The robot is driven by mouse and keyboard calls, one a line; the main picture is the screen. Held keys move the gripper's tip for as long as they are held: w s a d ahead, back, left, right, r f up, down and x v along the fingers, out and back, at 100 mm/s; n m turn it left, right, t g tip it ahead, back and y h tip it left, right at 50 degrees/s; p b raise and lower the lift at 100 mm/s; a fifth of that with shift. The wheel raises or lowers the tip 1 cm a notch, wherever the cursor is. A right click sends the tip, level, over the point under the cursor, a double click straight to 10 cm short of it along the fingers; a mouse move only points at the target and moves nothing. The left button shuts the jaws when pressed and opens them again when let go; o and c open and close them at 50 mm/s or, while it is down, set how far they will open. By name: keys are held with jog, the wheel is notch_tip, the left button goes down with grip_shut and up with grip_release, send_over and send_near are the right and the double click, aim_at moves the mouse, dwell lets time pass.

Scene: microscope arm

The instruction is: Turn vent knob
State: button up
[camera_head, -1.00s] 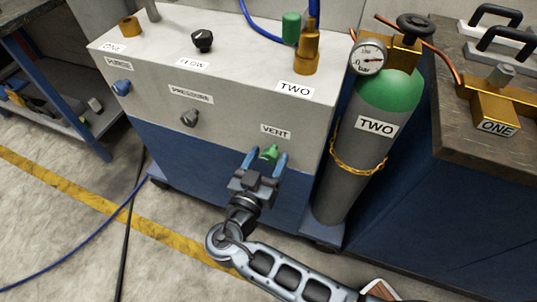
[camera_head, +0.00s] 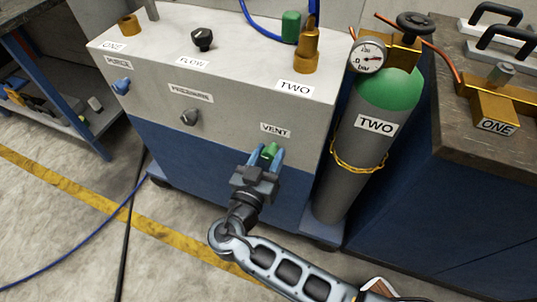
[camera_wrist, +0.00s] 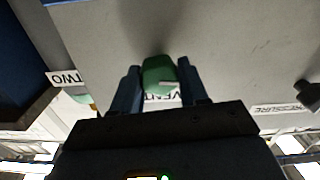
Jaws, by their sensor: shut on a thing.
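The green vent knob (camera_head: 269,152) is on the front panel of the grey and blue cabinet (camera_head: 240,100), just below the VENT label (camera_head: 276,129). My gripper (camera_head: 266,157) has its two blue fingers on either side of the knob and is shut on it. In the wrist view the green knob (camera_wrist: 159,75) sits between the fingertips (camera_wrist: 158,77), with a pale mark on its lower part. The VENT label (camera_wrist: 163,96) there is partly hidden behind the knob and fingers.
The grey pressure knob (camera_head: 189,117) and blue purge knob (camera_head: 121,86) are on the same panel to the left. A black flow knob (camera_head: 202,40) is on top. A green-topped gas cylinder (camera_head: 368,150) stands close on the right.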

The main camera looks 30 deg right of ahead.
jog(key=shift+n, duration=0.7)
jog(key=o, duration=1)
jog(key=b+v, duration=0.1)
jog(key=v, duration=0.7)
jog(key=shift+d, duration=0.1)
